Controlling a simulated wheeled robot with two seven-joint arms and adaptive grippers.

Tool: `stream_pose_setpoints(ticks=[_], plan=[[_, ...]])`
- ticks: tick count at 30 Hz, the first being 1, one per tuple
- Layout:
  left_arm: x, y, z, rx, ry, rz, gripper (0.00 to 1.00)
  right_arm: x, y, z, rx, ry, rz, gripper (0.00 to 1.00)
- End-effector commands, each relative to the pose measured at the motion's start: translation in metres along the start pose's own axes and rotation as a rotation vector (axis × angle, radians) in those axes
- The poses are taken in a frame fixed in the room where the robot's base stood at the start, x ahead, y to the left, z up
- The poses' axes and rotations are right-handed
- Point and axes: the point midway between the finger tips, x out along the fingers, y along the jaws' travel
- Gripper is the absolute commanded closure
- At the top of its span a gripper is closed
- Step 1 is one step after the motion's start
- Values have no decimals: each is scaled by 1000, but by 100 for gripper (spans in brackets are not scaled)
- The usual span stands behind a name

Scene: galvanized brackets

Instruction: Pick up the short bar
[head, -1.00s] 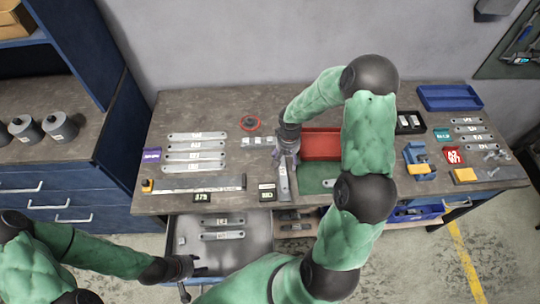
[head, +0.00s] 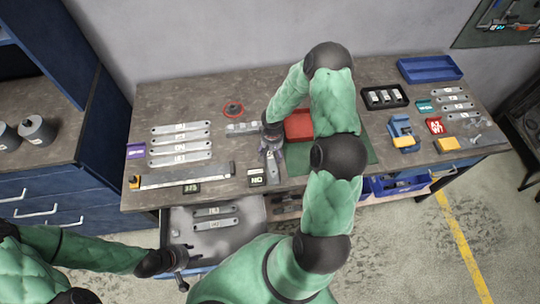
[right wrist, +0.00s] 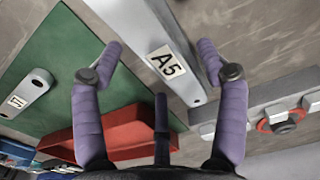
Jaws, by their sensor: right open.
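A flat grey metal bar with a white A5 label (right wrist: 167,62) lies on the bench beside the green mat. In the right wrist view it runs between the spread fingers of my right gripper (right wrist: 160,70); I cannot tell whether they touch it. In the head view my right gripper (head: 272,140) is over the far end of this bar (head: 272,170). Another light bar (right wrist: 27,92) lies on the green mat, hidden by my arm in the head view. My left gripper (head: 183,268) appears open and empty at the open drawer's front left corner.
A red tray (head: 300,124) stands beside my right gripper. Several long bars (head: 180,139) lie at left, and two bars (head: 215,217) lie in the open drawer. Grey blocks (head: 243,128) and a red ring (head: 233,109) are close by. A blue vise (head: 402,132) stands at right.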

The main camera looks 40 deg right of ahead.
Motion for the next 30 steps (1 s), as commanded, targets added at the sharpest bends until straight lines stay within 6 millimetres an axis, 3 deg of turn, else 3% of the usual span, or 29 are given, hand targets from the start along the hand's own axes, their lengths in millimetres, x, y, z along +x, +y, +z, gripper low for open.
stream_pose_setpoints(ticks=[3,11,18,30], plan=[[1,0,0,0,0,0,60,9,0,0,0,-1,-1,26],[1,0,0,0,0,0,60,10,0,0,-1,0,-1,29],[1,0,0,0,0,0,60,10,0,0,0,0,-1,96],[1,0,0,0,0,0,60,6,0,0,0,2,0,100]])
